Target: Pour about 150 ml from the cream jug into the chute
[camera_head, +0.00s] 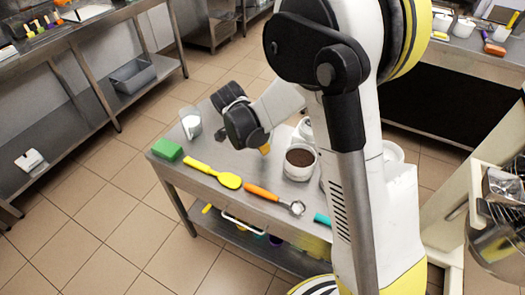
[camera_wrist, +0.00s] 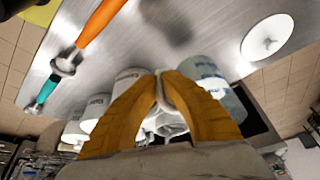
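My gripper (camera_head: 265,149) is over the middle of the steel table, left of a white tub with dark brown contents. In the wrist view its orange fingers (camera_wrist: 163,80) come together at the tips, with no held object that I can make out. A small clear vessel with white contents (camera_head: 190,122) stands at the table's far left; its round white top seems to show in the wrist view (camera_wrist: 262,38). I cannot tell whether this is the cream jug.
The steel table (camera_head: 222,160) carries a green sponge (camera_head: 167,149), yellow spatula (camera_head: 212,174), orange-handled scoop (camera_head: 272,196) and the brown-filled tub (camera_head: 300,162). Several labelled white tubs (camera_wrist: 97,110) stand beyond my fingers. My arm hides part of the table. Tiled floor is clear at left.

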